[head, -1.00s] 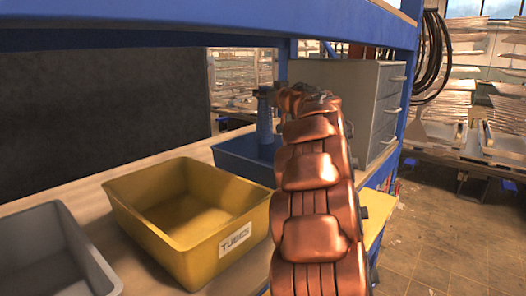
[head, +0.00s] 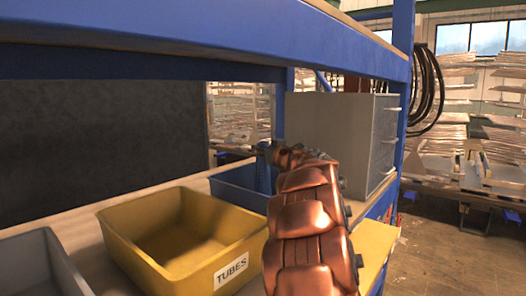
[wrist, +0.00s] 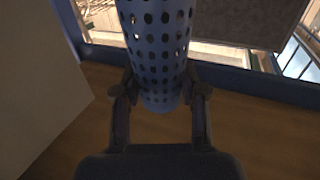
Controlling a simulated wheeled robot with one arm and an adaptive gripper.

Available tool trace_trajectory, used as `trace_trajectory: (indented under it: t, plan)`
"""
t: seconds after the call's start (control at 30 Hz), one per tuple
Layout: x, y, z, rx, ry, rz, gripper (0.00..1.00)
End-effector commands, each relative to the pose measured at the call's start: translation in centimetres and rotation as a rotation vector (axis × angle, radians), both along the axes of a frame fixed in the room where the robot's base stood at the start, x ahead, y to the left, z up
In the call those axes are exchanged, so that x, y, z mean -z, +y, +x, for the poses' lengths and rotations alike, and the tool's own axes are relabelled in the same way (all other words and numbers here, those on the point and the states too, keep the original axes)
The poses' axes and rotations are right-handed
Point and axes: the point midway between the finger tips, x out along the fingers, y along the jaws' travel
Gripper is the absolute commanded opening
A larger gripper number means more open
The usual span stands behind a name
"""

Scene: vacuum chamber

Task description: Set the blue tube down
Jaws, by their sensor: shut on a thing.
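My gripper (head: 266,151) is shut on the blue tube (head: 263,177), seen small in the head view beside the blue bin and partly behind my arm. In the wrist view the tube (wrist: 157,45) is perforated with rows of holes and sits between both fingers of my gripper (wrist: 160,98). One end of it shows just past the fingers; the other runs out of the top of the picture. In the head view the tube overlaps the blue bin (head: 228,188); I cannot tell whether its lower end touches anything.
A yellow bin labelled TUBES (head: 160,237) stands left of my arm, with a grey bin (head: 40,268) further left. A grey drawer cabinet (head: 332,130) stands behind my arm. A blue shelf beam (head: 200,48) crosses above. Bare wooden shelf (head: 85,222) shows around the bins.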

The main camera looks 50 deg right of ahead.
Motion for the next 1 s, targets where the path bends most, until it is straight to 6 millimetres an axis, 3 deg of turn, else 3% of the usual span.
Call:
trace_trajectory:
  t: [0.57, 0.6, 0.83, 1.0]
  plan:
    - [1.2, 0.0, 0.0, 0.0, 0.0, -0.001, 0.1]
    - [1.2, 0.0, 0.0, 0.0, 0.0, -0.001, 0.43]
    - [1.2, 0.0, 0.0, 0.0, 0.0, 0.0, 0.67]
    - [1.2, 0.0, 0.0, 0.0, 0.0, 0.0, 0.67]
